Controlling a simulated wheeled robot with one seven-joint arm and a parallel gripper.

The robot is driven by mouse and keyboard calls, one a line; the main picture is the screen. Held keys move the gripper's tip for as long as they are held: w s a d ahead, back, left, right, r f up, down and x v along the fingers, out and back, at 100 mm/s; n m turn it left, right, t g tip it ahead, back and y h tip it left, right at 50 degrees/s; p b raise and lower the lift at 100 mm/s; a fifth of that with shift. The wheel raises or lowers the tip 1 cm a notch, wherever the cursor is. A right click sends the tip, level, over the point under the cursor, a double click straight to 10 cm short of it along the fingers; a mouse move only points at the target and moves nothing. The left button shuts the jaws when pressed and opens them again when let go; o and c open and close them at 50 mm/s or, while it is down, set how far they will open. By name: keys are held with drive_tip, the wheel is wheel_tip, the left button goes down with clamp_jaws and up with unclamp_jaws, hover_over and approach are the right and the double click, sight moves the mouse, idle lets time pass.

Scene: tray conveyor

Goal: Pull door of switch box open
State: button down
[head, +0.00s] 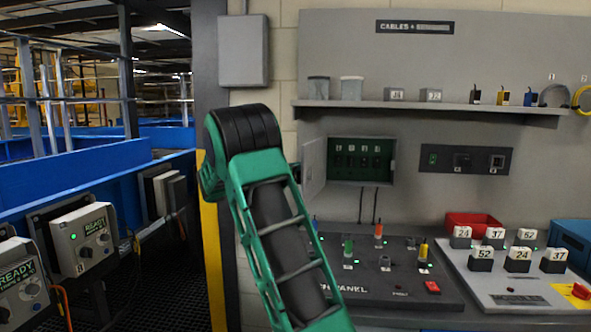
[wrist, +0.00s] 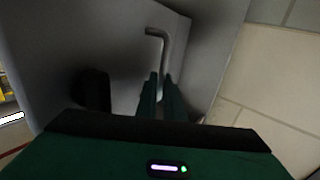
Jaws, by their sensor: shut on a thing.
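The switch box (head: 362,183) is on the wall panel at the middle of the head view, with a dark green inside and a row of small switches. Its pale grey door (head: 313,166) stands swung out at the left side, so the inside shows. In the wrist view the door's grey face (wrist: 110,40) fills much of the picture, with a bent metal handle (wrist: 164,44). My gripper (wrist: 160,84) is shut on the handle's straight bar. The gripper is hidden behind my arm in the head view.
A shelf (head: 420,105) with small items runs above the box. Below is a sloped control desk (head: 390,290) with coloured knobs, and a board (head: 510,285) with numbered blocks. A closed grey wall box (head: 243,50) hangs at upper left, near a yellow-edged post (head: 214,240).

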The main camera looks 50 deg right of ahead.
drive_tip(key=shift+w+f, duration=0.1)
drive_tip(key=shift+f, duration=0.1)
drive_tip(key=c, duration=1.9)
unclamp_jaws()
drive_tip(key=shift+r, duration=0.1)
drive_tip(key=a, duration=1)
drive_tip(key=shift+w+a, duration=0.35)
drive_tip(key=shift+a, duration=0.05)
